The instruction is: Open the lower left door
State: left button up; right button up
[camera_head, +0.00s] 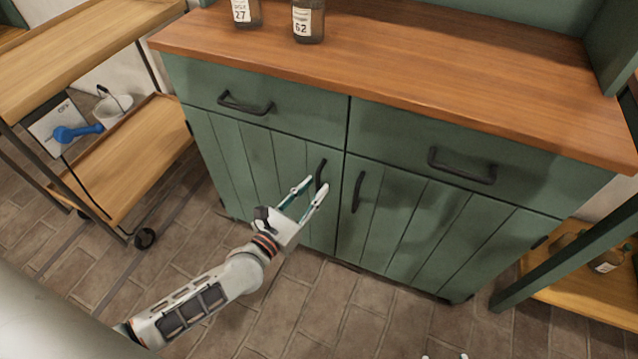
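The lower left door (228,155) is a green panelled cabinet door, shut flush in its frame. Its dark vertical handle (321,174) sits near the door's right edge. My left gripper (314,186) is open, with its two fingertips at the handle, one on either side of it in the picture. I cannot tell whether the fingers touch the handle. The lower right door (410,215) is also shut, with its own dark handle (357,191). Of my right gripper, only small pale tips (445,356) show at the bottom edge, too little to judge.
Two shut drawers with dark handles (246,104) (462,167) are above the doors. Bottles (308,22) stand on the wooden top (400,70). A wheeled wooden cart (130,165) stands left; a low shelf (590,295) is at right. The brick floor (330,310) in front is clear.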

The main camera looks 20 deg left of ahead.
pick_arm(q)
jog(key=shift+x, duration=1.2)
grip_shut()
jog(key=shift+s, duration=0.1)
